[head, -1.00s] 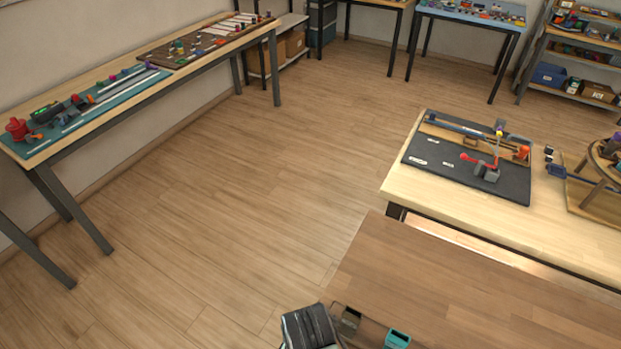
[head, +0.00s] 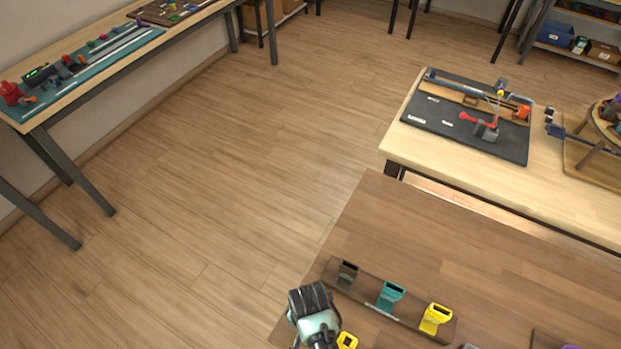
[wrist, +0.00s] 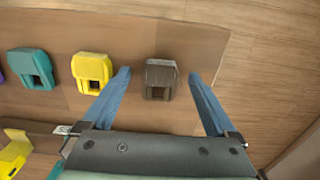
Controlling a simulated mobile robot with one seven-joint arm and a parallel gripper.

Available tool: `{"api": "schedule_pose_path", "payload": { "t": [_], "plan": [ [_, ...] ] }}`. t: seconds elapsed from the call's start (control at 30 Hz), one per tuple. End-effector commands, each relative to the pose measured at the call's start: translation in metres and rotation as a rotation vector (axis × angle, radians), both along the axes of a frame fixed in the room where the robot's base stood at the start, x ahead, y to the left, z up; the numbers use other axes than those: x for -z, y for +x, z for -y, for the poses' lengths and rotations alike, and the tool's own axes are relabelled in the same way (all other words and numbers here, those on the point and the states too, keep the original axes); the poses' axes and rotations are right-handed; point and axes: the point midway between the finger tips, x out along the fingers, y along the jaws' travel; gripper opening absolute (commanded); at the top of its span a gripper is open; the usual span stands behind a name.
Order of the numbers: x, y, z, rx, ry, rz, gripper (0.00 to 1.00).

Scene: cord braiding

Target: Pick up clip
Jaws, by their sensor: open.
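In the wrist view a dark grey-brown clip (wrist: 160,78) sits on the wooden table between the fingers of my gripper (wrist: 160,73). The gripper is open, with a blue finger on each side of the clip and a gap to each. A yellow clip (wrist: 92,70) is just left of the left finger, and a teal clip (wrist: 32,66) is further left. In the head view my gripper (head: 318,328) is over the table's left edge and seems to hide the clip under it. Part of a yellow clip (head: 347,341) shows beside it.
A brown rail (head: 368,305) holds a dark clip (head: 347,273), a teal clip (head: 390,295) and a yellow clip (head: 435,318). The wooden table (head: 440,250) is clear behind it. A second table (head: 405,148) with a dark mat stands beyond.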

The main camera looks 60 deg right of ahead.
Motion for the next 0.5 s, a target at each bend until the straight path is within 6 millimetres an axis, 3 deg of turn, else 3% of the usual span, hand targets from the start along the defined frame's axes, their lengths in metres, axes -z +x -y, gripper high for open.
{"api": "schedule_pose_path", "payload": {
  "t": [0.2, 0.5],
  "plan": [
    [0.0006, 0.0001, 0.0002, 0.0, 0.0, 0.0, 0.93],
    [0.0003, 0.0001, 0.0002, 0.001, 0.0, 0.0, 0.4]
  ]
}}
